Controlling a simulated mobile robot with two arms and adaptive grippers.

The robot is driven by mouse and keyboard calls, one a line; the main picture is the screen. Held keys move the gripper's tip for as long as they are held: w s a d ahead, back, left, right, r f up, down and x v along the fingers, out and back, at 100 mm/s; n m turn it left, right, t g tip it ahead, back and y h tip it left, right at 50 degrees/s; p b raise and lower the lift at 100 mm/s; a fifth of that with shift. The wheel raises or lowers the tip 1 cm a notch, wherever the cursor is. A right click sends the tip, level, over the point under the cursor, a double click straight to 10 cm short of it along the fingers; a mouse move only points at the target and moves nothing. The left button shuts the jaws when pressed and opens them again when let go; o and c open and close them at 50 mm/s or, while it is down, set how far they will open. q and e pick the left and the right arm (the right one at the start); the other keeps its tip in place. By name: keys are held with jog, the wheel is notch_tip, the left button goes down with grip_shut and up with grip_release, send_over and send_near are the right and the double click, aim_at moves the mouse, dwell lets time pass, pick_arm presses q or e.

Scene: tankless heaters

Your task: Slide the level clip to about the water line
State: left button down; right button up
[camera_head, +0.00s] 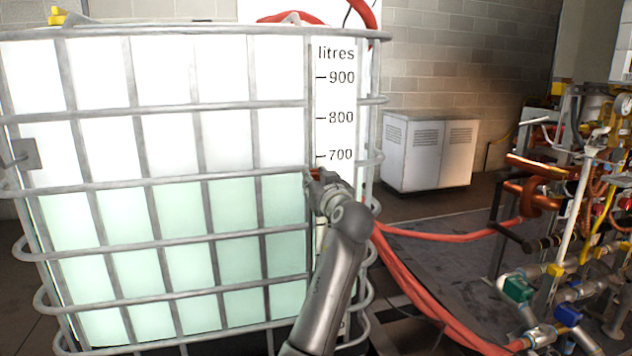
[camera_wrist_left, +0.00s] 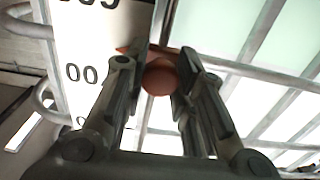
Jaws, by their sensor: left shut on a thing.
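The level clip (camera_head: 315,172) is a small orange-red piece at the litre scale (camera_head: 336,117), just below the 700 mark. The pale green water (camera_head: 235,205) fills the lower part of the caged tank, and its top edge is at about the clip's height. My left gripper (camera_head: 318,181) is at the clip and hides part of it and the lower scale. In the left wrist view, the gripper (camera_wrist_left: 157,65) is shut on the clip's round orange knob (camera_wrist_left: 159,78), with a pointed tip to its left. My right gripper is not in view.
Grey cage bars (camera_head: 150,188) surround the tank. Red hoses (camera_head: 432,306) run along the floor to the right. A pipe rig with valves (camera_head: 570,235) stands at the far right. A grey cabinet (camera_head: 428,152) stands behind by the brick wall.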

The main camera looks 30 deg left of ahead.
pick_arm(q)
jog(key=c, duration=1.1)
grip_release()
jog(key=shift+c, duration=0.2)
jog(key=v, duration=1.2)
